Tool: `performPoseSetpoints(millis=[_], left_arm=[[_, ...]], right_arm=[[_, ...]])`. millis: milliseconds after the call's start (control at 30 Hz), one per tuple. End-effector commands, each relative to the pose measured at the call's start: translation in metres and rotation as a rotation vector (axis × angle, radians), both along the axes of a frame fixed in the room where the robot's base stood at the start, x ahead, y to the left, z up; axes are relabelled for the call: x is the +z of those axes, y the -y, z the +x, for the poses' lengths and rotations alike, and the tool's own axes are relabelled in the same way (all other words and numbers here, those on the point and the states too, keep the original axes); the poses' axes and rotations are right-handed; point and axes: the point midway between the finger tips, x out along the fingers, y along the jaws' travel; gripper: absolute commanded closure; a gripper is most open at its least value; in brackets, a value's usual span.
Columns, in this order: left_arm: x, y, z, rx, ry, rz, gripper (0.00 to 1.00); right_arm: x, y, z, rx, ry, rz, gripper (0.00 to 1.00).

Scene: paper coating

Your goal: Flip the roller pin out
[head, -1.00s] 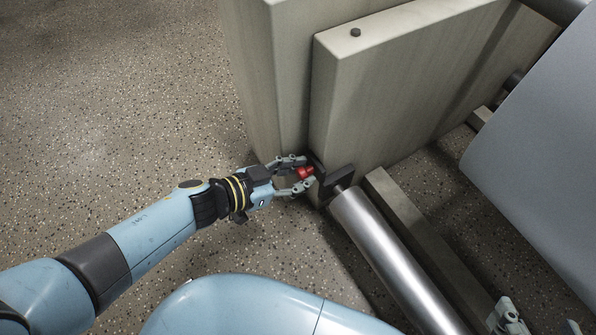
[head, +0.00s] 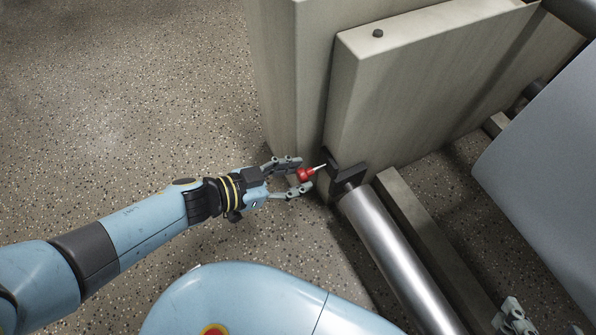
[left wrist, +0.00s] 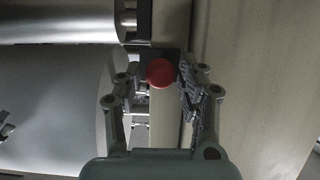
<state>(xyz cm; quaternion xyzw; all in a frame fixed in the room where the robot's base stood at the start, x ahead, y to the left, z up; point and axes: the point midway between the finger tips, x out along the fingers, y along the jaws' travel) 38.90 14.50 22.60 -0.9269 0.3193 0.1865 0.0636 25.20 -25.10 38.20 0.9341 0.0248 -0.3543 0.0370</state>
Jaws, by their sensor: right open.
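The roller pin has a red knob (head: 305,174) and a thin light shaft. The shaft reaches to the dark bracket (head: 347,178) at the end of the metal roller (head: 392,251). My left gripper (head: 298,176) has its fingers spread, with the red knob between or just beyond the fingertips. In the left wrist view, the red knob (left wrist: 160,73) sits between the spread fingers (left wrist: 163,88), with a gap visible at least on the left. My right gripper (head: 514,318) is only partly in view at the bottom right, open, beside the roller.
A tall grey panel (head: 425,95) stands behind the bracket. A long beam (head: 430,240) runs beside the roller. A large pale roll (head: 545,165) fills the right side. The speckled floor (head: 120,110) on the left is clear.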

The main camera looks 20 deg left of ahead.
Motion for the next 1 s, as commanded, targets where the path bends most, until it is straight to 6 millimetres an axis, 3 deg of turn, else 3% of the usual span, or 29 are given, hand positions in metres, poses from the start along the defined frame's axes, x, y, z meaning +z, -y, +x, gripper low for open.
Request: performPoseSetpoints(millis=[333,700,1000], left_arm=[[0.004,-0.005,-0.006,0.0,0.003,0.001,0.61],[0.033,-0.05,-0.063,-0.001,0.0,0.002,0.61],[0.046,-0.068,-0.086,0.002,0.002,-0.001,0.61]], right_arm=[[0.0,0.0,0.0,0.001,0.001,-0.001,0.3],[0.0,0.0,0.0,0.001,0.001,-0.001,0.3],[0.0,0.0,0.0,0.0,0.0,0.0,0.3]])
